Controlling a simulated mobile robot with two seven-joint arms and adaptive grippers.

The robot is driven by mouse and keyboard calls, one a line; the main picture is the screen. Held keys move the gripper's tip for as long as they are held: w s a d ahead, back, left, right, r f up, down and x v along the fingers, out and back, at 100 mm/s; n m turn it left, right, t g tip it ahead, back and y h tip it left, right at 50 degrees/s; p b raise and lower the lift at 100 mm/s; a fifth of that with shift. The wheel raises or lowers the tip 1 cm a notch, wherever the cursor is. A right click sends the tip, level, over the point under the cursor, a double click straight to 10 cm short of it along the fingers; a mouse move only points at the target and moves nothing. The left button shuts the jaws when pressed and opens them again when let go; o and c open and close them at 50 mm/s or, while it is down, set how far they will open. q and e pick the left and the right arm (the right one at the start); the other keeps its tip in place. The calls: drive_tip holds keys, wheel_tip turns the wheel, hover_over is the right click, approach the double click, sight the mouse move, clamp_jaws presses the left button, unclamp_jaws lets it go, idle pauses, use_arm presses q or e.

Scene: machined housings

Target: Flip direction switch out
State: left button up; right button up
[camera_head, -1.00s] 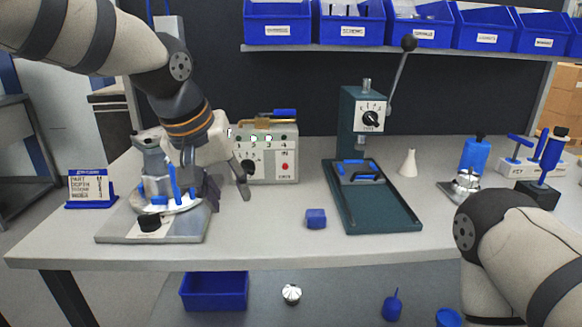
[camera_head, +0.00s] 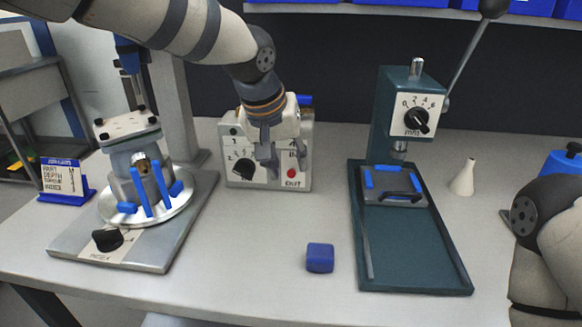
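The grey control box (camera_head: 240,176) stands at the back of the bench, left of the press. Its front carries a black knob (camera_head: 243,169) and a red button (camera_head: 291,173) with a small label below that is hard to read. I cannot pick out the direction switch; my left gripper covers part of the box's front. My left gripper (camera_head: 284,158) points down right in front of the box, its two dark fingers apart with nothing seen between them. Whether it touches the box, I cannot tell. My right gripper is out of view; only part of its arm shows at the lower right.
A fixture with a round plate and blue clamps sits on a grey base (camera_head: 165,240) at left, beside a blue-framed sign (camera_head: 62,178). A green press (camera_head: 415,255) with a lever stands right of centre. A blue block (camera_head: 320,258) and a white cone (camera_head: 463,178) stand on the bench.

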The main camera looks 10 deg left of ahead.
use_arm(q)
drive_tip(key=shift+x, duration=1.25)
clamp_jaws()
drive_tip(key=t, duration=0.1)
drive_tip(key=f+t, duration=0.1)
drive_tip(key=t, duration=0.1)
drive_tip(key=shift+s+f, duration=0.1)
drive_tip(key=shift+s, duration=0.2)
drive_tip(key=shift+s+f+m+t, duration=0.15)
drive_tip(key=shift+f+t, duration=0.3)
drive_tip(key=shift+t, duration=0.55)
drive_tip(key=shift+w+f+m+t, duration=0.1)
drive_tip(key=shift+f+m+t, duration=0.25)
drive_tip(key=shift+t, duration=0.65)
drive_tip(key=shift+f, duration=0.1)
